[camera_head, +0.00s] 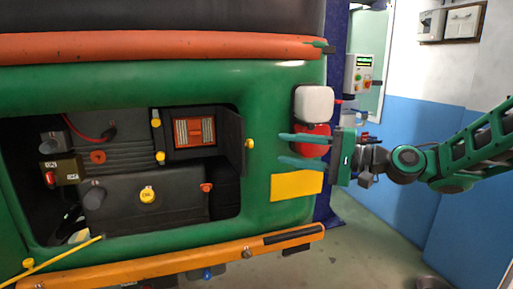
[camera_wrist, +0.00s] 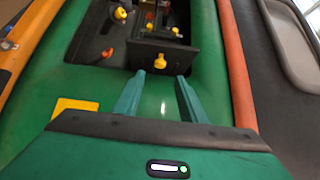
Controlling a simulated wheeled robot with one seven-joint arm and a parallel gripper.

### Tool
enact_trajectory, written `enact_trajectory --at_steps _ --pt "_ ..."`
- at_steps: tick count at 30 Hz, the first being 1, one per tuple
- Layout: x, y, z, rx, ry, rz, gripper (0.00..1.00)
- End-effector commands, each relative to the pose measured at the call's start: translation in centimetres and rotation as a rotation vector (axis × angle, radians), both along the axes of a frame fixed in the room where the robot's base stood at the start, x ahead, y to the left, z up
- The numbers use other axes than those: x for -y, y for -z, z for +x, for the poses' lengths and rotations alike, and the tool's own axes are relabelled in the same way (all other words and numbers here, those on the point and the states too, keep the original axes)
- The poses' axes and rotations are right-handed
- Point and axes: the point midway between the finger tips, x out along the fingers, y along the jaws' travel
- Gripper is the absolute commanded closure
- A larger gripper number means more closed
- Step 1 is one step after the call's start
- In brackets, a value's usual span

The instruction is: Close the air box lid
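The air box (camera_head: 168,130) is open in the engine bay of the green rickshaw, and its orange filter (camera_head: 194,131) shows. Its dark lid (camera_head: 232,140) stands swung out on the right side of the box, with a yellow knob (camera_head: 250,144) at its outer edge. In the wrist view the lid (camera_wrist: 150,52) and its knob (camera_wrist: 160,62) lie just beyond my fingertips. My gripper (camera_head: 281,148) is open and empty, to the right of the lid, in front of the green body. Its two teal fingers (camera_wrist: 156,84) are apart and touch nothing that I can see.
A red lamp (camera_head: 312,140) and a white lamp (camera_head: 314,104) are behind and above my fingers. A yellow plate (camera_head: 297,185) is below them. An orange bumper (camera_head: 190,258) runs along the bottom. A blue lift post (camera_head: 335,60) stands at the right.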

Motion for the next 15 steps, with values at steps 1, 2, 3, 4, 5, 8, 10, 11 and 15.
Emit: enact_trajectory --at_steps 1,2,3,4,5,8,10,11,15 --pt "-0.9 0.0 0.2 0.001 -0.005 0.0 0.62" --pt "-1.3 0.0 0.4 0.001 -0.005 0.0 0.62" --pt "-2.0 0.0 0.7 0.001 -0.005 0.0 0.62" --pt "-2.5 0.0 1.0 0.001 -0.006 0.0 0.62" --pt "-3.0 0.0 1.2 0.001 -0.006 -0.002 0.62" --pt "-4.7 0.0 1.9 0.001 -0.006 -0.002 0.62" --pt "-5.7 0.0 2.4 0.001 -0.005 -0.002 0.62" --pt "-6.1 0.0 2.6 0.002 -0.005 -0.003 0.62" --pt "-7.5 0.0 3.3 0.002 -0.004 -0.003 0.62"
